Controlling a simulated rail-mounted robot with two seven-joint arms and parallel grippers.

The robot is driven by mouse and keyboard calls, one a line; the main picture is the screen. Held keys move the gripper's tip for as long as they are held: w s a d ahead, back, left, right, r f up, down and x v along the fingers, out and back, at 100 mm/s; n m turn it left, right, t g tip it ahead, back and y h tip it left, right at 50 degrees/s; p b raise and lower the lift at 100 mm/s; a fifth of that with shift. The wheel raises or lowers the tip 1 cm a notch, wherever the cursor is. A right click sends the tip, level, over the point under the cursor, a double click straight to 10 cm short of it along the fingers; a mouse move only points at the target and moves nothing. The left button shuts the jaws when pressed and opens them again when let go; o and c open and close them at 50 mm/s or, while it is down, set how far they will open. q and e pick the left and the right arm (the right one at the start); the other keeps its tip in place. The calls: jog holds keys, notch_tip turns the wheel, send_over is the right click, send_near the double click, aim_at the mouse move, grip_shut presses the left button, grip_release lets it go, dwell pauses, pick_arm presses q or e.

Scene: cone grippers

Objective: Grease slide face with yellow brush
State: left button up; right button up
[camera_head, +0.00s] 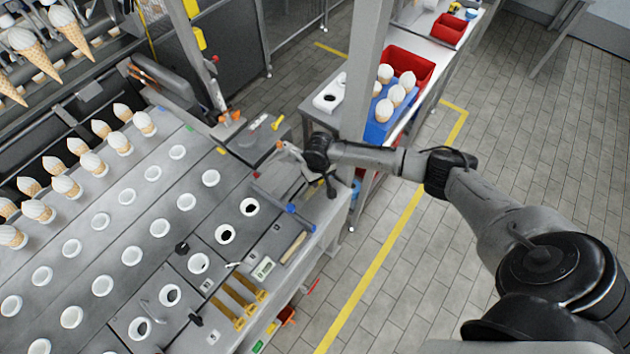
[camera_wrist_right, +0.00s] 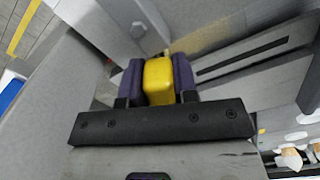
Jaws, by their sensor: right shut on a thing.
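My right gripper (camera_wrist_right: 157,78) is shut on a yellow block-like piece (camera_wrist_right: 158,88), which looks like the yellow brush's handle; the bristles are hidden. In the head view this gripper (camera_head: 290,155) is at the right end of the machine, low over its grey parts, and the held brush is not clear. In the wrist view a pale grey slide face (camera_wrist_right: 240,58) with a dark slot lies just beyond the fingers. A yellow-brown smear (camera_wrist_right: 208,38) shows on the surface near it. I cannot tell whether the brush touches the face. My left gripper is not in view.
A grey post (camera_head: 360,90) stands close behind my right wrist. The tray plate (camera_head: 125,225) has rows of holes, with several white-topped cones at its far side. Brass-coloured bars (camera_head: 238,300) lie at the front.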

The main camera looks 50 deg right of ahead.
aim_at(304, 201)
jog(key=shift+a, duration=0.2)
jog(key=shift+s+a+r+p, duration=0.1)
jog(key=shift+a+p, duration=0.65)
jog(key=shift+p, duration=0.2)
jog(key=shift+a+r+p, duration=0.15)
jog(key=shift+a+p, duration=0.45)
jog(key=shift+a, duration=0.3)
jog(key=shift+s+a+f, duration=0.2)
jog(key=shift+a+f, duration=0.05)
jog(key=shift+a, duration=0.2)
jog(key=shift+a+r+p, duration=0.1)
jog(key=shift+a+p, duration=0.5)
jog(key=shift+p, duration=0.2)
jog(key=shift+s+a+p, duration=0.15)
jog(key=shift+a+p, duration=0.3)
jog(key=shift+a, duration=0.45)
jog(key=shift+f, duration=0.2)
